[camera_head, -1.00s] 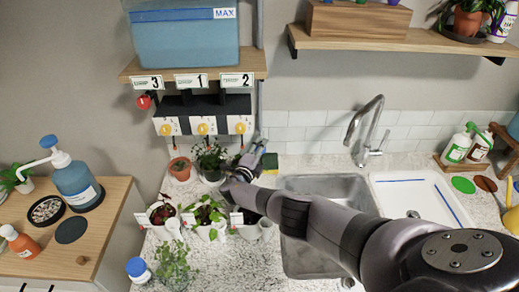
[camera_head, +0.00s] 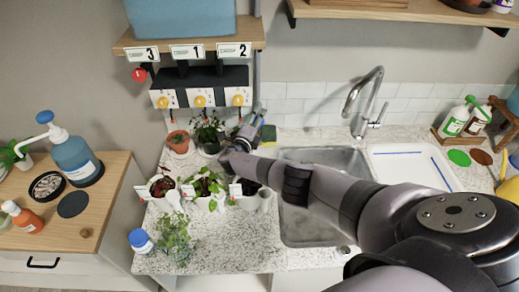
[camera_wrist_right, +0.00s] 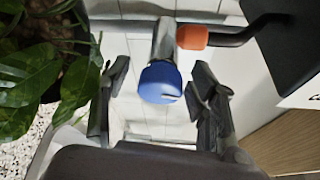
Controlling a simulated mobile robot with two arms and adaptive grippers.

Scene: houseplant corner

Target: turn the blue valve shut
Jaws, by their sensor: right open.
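The blue valve (camera_wrist_right: 160,83) shows as a rounded blue cap on a grey metal stem in the right wrist view. My right gripper (camera_wrist_right: 161,76) is open, with one finger on each side of the blue cap. Gaps show between both fingers and the cap. In the head view my right gripper (camera_head: 250,128) is beside the pipe at the right of the dispenser, above the potted plants. I cannot make out the blue valve there. My left gripper is not in view.
A dispenser (camera_head: 201,91) with yellow knobs hangs under the shelf. Potted plants (camera_head: 205,188) stand below it. A green plant (camera_wrist_right: 28,90) is close to the left finger in the wrist view. An orange knob (camera_wrist_right: 192,37) is beside the blue valve. A sink (camera_head: 300,220) is at right.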

